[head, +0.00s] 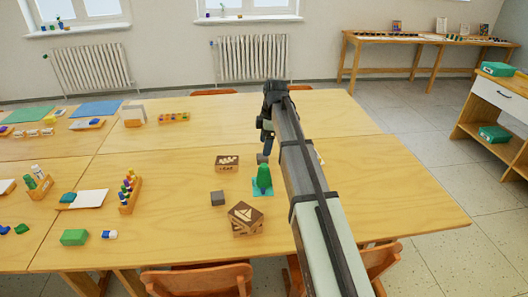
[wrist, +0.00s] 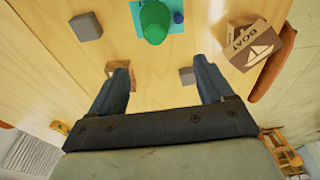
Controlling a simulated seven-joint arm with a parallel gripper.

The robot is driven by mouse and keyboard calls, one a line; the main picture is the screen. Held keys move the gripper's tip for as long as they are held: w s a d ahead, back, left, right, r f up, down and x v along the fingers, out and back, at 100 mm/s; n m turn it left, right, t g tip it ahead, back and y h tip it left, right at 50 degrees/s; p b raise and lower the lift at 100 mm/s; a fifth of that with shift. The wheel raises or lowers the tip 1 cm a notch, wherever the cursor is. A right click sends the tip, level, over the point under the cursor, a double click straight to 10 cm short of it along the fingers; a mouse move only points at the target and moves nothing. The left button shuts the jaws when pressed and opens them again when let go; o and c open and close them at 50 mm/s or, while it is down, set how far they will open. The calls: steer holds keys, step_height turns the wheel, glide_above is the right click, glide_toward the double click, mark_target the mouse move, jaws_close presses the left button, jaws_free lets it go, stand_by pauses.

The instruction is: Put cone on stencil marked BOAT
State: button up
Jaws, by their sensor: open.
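My gripper (head: 266,150) is above the table beyond the cone. Its fingers (wrist: 163,78) are apart with nothing held between them. Dark marks on the teal sheet are unreadable.
Another brown box (head: 227,163) is left of the cone. A grey cube (head: 217,198) sits left of the cone, and a second grey cube (head: 261,159) is behind it. A peg rack (head: 130,192) and a green block (head: 74,237) are farther left. The table's right side is clear.

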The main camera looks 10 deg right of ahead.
steer(key=shift+d+r, duration=0.1)
steer(key=shift+r, duration=0.65)
